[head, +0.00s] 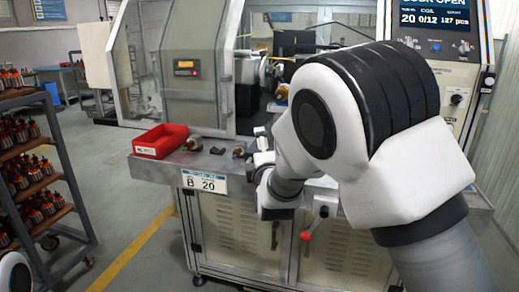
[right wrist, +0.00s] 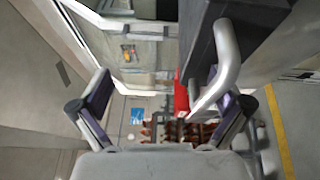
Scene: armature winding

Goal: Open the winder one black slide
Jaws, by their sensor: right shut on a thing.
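The winder (head: 212,104) stands ahead with its front opening uncovered, and its screen (head: 435,20) reads door open. My right gripper (head: 262,143) is over the worktop below the opening, partly hidden by my own arm. In the right wrist view, its two fingers (right wrist: 165,88) stand apart. A grey bar handle (right wrist: 229,62) on a dark block (right wrist: 200,35) runs close by the right-hand finger; the gripper is shut on this handle. I cannot tell from the head view which part of the black slide shows. My left gripper is out of view.
A red tray (head: 160,141) sits on the left of the worktop (head: 205,165), with small metal parts beside it. A shelf rack (head: 68,150) of wound parts stands at the far left. The floor between rack and winder is clear, with a yellow line (head: 130,252).

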